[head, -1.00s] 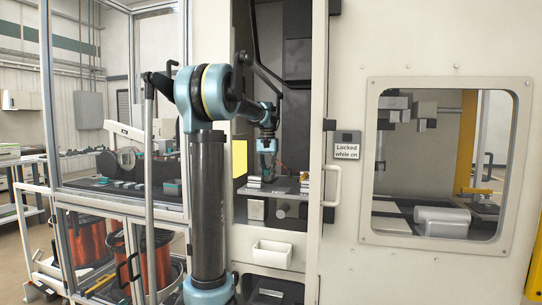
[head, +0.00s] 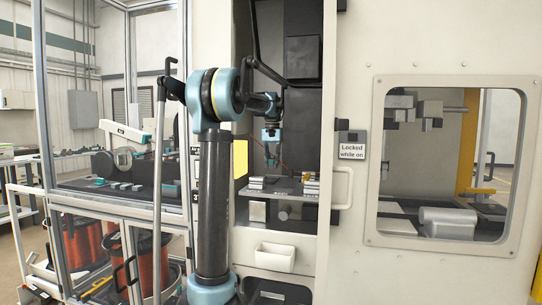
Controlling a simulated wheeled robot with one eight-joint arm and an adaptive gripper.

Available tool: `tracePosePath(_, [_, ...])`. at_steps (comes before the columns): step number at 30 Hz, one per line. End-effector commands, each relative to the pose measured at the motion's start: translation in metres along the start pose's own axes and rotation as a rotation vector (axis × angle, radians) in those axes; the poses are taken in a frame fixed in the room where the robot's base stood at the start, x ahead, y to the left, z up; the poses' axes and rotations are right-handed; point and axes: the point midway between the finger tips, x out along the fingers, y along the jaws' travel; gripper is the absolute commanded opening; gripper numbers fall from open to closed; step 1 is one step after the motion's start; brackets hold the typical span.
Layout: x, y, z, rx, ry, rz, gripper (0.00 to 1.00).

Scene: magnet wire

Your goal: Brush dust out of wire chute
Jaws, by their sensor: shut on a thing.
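My gripper (head: 271,162) is inside the open bay of the white machine, above a small grey shelf (head: 285,186). It is small and partly dark in the head view. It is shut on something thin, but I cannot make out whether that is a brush. The wire chute cannot be told apart in this view, and no dust can be seen at this size.
Small light blocks (head: 257,183) sit at the shelf's left, others (head: 311,184) at its right. A white bin (head: 275,257) hangs below. A door handle (head: 342,188) and a "Locked while on" sign (head: 352,152) are at right. Copper spools (head: 82,245) stand lower left.

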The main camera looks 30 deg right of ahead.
Motion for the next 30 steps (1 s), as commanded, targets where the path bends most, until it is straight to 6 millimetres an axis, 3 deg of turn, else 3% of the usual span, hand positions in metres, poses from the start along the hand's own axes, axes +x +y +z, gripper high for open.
tracePosePath(15, [-0.043,-0.010,0.003,-0.013,0.000,0.000,0.00])
tracePosePath(30, [-0.045,-0.013,0.004,-0.016,0.000,0.000,0.00])
